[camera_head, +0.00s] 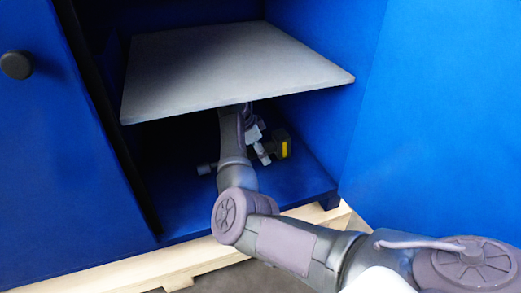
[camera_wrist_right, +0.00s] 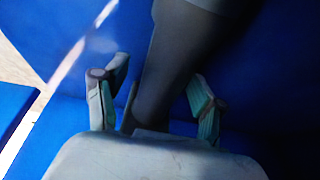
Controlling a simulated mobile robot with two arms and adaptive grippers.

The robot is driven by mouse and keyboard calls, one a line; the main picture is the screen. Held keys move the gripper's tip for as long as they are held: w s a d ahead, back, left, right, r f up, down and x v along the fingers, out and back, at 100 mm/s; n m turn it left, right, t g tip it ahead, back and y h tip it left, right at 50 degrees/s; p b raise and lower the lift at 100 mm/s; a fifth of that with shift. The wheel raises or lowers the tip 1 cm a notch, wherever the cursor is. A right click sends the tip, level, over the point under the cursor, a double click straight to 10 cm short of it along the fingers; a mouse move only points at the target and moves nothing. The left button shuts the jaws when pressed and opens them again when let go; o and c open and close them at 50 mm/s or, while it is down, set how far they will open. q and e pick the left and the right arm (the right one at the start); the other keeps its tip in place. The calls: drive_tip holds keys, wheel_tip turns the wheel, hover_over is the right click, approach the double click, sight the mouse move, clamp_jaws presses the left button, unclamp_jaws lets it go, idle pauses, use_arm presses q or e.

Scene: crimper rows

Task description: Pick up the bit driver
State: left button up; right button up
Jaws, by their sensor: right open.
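The bit driver appears to be the dark tool with a yellow strip (camera_head: 284,148) low in the blue cabinet, under the grey shelf. My right arm covers much of it in the head view. My right gripper (camera_head: 260,148) is beside it, partly hidden by the arm and shelf. In the right wrist view my right gripper (camera_wrist_right: 158,92) is open, with its fingers apart on either side of a dark grey, handle-like part (camera_wrist_right: 175,60), likely the driver's. Contact with the fingers cannot be made out. My left gripper is not in view.
The grey shelf (camera_head: 235,65) hangs close above my right arm. The blue cabinet side wall (camera_head: 330,125) stands to the right, and a blue door with a black knob (camera_head: 15,65) to the left. The cabinet floor (camera_head: 185,215) is bare at front left. A wooden pallet (camera_head: 165,268) lies beneath.

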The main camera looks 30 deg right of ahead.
drive_tip(key=shift+f, duration=0.1)
idle(0.5)
clamp_jaws()
idle(0.4)
